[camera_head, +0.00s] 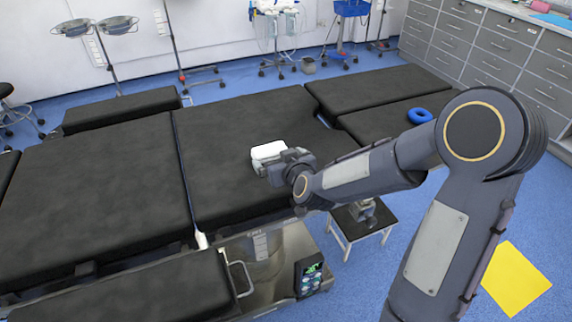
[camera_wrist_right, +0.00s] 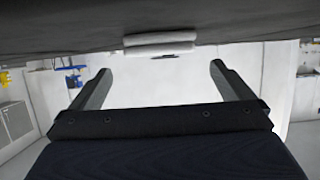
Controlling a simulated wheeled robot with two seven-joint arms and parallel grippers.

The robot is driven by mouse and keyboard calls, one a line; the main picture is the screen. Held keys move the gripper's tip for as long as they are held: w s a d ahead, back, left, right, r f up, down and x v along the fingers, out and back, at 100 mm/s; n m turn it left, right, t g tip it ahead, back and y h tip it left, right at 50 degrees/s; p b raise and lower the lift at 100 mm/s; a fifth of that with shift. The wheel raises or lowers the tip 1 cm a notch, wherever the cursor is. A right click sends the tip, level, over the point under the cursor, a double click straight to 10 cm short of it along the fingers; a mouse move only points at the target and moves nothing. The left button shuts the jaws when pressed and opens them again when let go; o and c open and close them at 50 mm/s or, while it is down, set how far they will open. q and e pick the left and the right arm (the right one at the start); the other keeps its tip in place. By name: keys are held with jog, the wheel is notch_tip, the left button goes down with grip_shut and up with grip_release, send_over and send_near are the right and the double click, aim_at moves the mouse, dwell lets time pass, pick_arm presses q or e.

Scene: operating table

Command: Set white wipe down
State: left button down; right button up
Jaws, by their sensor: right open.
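The white wipe (camera_head: 268,151) lies as a folded pad on the black operating table (camera_head: 235,130), near the middle of its right section. My right gripper (camera_head: 267,165) is just in front of the wipe and partly covers its near edge. In the right wrist view the wipe (camera_wrist_right: 160,44) rests against the dark table surface (camera_wrist_right: 70,30). The right gripper's two fingers (camera_wrist_right: 160,70) are spread wide with nothing between them, and the wipe appears apart from them. My left gripper is out of view.
A blue ring (camera_head: 420,116) lies on the table's right part. A small black stool (camera_head: 362,218) stands below the near edge, and a yellow sheet (camera_head: 515,279) lies on the floor. Grey drawers (camera_head: 505,50) line the back right. The table around the wipe is clear.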

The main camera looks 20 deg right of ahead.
jog(key=v, duration=0.5)
jog(key=shift+s, duration=0.1)
jog(key=shift+s+r, duration=0.3)
jog(key=s+m+g+y, duration=0.2)
jog(key=s+g, duration=0.6)
jog(key=s, duration=1.8)
jog(key=shift+r+y, duration=0.25)
jog(key=shift+y, duration=0.45)
jog(key=shift+d, duration=0.15)
